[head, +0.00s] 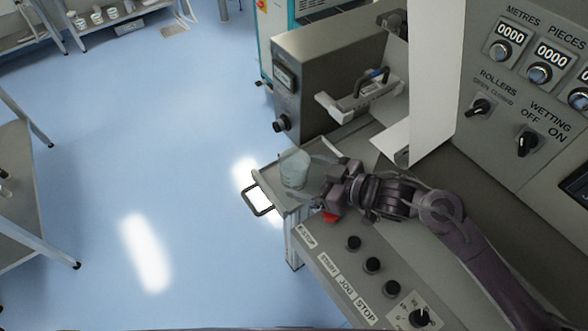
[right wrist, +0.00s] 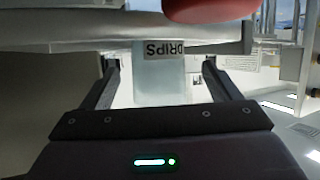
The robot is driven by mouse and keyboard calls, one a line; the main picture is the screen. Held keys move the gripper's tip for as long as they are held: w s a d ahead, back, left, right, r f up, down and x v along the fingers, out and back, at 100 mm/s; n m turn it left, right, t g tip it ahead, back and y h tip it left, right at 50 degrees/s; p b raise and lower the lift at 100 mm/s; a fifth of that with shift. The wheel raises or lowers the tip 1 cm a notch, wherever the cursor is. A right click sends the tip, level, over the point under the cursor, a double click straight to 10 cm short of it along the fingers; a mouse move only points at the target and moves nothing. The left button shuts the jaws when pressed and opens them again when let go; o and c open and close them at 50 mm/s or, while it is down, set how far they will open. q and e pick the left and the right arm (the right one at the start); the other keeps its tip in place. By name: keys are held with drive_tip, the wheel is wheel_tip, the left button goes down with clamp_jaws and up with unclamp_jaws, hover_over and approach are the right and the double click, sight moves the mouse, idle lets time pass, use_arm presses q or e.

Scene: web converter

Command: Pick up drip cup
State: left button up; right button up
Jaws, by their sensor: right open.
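The drip cup (head: 294,167) is a pale, translucent cup standing upright on a small metal tray (head: 268,177) at the machine's front corner. My right gripper (head: 318,174) comes from the right, with its fingers close to the cup's right side. In the right wrist view, the open fingers (right wrist: 159,70) stand either side of the pale cup (right wrist: 158,88), with a gap on each side. An inverted DRIPS label (right wrist: 164,49) shows there; I cannot tell whether it is on the cup or the tray. My left gripper is not in view.
A red button (head: 330,217) on the control panel (head: 345,262) sits just below my right gripper; it also shows large in the right wrist view (right wrist: 210,8). A dark handle (head: 257,199) sticks out left of the tray. A grey machine box (head: 320,75) stands behind.

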sight(306, 174)
drive_tip(key=x, duration=0.4)
drive_tip(key=shift+w+d+r+p, duration=0.1)
drive_tip(key=shift+w+p, duration=0.1)
drive_tip(key=shift+p, duration=0.2)
drive_tip(key=shift+s, duration=0.15)
drive_tip(key=shift+c, duration=0.9)
drive_tip(key=c, duration=1)
